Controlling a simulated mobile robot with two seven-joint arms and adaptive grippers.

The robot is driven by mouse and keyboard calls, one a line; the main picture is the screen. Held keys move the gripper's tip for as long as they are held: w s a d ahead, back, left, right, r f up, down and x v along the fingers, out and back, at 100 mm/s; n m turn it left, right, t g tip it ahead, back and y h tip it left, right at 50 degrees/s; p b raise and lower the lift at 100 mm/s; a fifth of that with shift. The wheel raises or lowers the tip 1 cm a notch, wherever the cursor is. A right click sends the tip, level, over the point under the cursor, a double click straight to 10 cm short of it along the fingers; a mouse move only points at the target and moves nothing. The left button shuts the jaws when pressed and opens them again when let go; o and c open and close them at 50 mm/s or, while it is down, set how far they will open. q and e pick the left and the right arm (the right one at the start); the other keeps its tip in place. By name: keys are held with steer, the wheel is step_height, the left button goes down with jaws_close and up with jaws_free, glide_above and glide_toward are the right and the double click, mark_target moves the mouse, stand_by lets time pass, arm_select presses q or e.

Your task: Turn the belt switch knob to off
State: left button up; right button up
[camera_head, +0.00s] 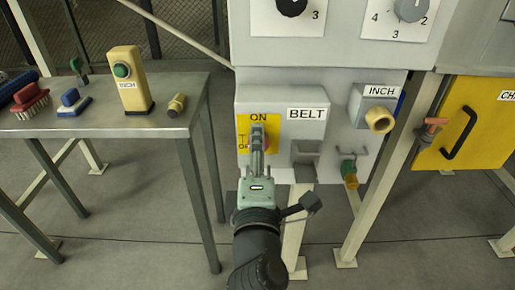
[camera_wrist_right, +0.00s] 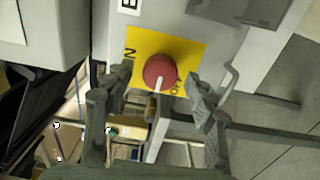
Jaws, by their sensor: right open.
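The belt switch is a red round knob (camera_wrist_right: 160,70) on a yellow plate (camera_wrist_right: 190,50), seen in the right wrist view. Its white pointer line points down in that picture, between the ON lettering at left and the OFF lettering at lower right. My right gripper (camera_wrist_right: 162,84) is open, with one finger on each side of the knob and gaps visible. My left gripper is not in view.
An INCH box (camera_head: 378,95) with a tan round button stands right of the belt box. A metal bracket (camera_head: 306,152) and a hanging green-orange item (camera_head: 349,174) are below. A table (camera_head: 170,85) with brushes and a yellow INCH pendant (camera_head: 130,80) is at left.

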steer(key=s, duration=0.7)
steer(key=shift+s, duration=0.15)
